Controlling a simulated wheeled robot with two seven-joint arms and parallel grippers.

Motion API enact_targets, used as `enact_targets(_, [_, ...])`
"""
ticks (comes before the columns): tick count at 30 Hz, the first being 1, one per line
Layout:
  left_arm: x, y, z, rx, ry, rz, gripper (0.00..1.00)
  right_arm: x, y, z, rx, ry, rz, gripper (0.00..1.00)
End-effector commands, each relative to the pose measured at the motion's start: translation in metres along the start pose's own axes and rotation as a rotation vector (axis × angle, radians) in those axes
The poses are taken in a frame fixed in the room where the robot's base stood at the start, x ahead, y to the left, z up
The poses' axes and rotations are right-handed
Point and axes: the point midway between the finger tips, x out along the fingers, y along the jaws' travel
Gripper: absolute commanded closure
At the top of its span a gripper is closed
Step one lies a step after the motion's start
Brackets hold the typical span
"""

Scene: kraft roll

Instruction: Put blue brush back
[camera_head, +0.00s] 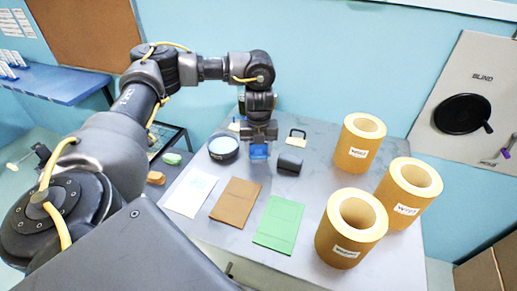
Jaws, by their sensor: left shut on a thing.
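My left gripper (259,141) points down over the grey table, in front of the back wall. It is shut on a blue block-like thing, which looks like the blue brush (259,152). Only the lower part of the brush shows below the fingers; the rest is hidden by the gripper. I cannot tell whether the brush touches the table. My right gripper is not in view.
Left of the gripper stands a round dark dish (223,147); right of it lies a dark cylinder (289,165). White (190,193), brown (236,202) and green sheets (279,224) lie in front. Large kraft rolls (351,228) fill the right side.

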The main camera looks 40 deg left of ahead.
Motion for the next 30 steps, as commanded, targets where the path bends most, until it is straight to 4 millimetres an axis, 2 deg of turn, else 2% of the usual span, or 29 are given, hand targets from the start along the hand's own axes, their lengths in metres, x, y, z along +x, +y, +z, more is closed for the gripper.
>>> enact_targets(4, [0.004, 0.000, 0.000, 0.000, 0.000, 0.000, 0.66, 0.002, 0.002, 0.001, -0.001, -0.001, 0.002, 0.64])
enact_targets(5, [0.004, 0.000, 0.000, 0.000, 0.000, 0.000, 0.47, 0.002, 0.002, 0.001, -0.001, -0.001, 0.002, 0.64])
enact_targets(10, [0.003, 0.000, 0.000, 0.000, 0.000, 0.000, 0.26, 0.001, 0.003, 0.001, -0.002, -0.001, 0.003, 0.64])
enact_targets(17, [0.003, 0.000, 0.000, 0.000, 0.000, 0.000, 0.26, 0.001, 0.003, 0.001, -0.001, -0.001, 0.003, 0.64])
enact_targets(22, [-0.006, -0.001, 0.000, 0.002, -0.001, -0.001, 0.26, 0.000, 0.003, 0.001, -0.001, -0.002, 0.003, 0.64])
enact_targets(26, [-0.026, -0.001, 0.001, 0.002, -0.004, -0.003, 0.26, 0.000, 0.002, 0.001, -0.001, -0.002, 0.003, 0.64])
enact_targets(30, [-0.054, -0.001, 0.001, 0.002, -0.005, -0.003, 0.26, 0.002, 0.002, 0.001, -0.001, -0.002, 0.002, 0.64])
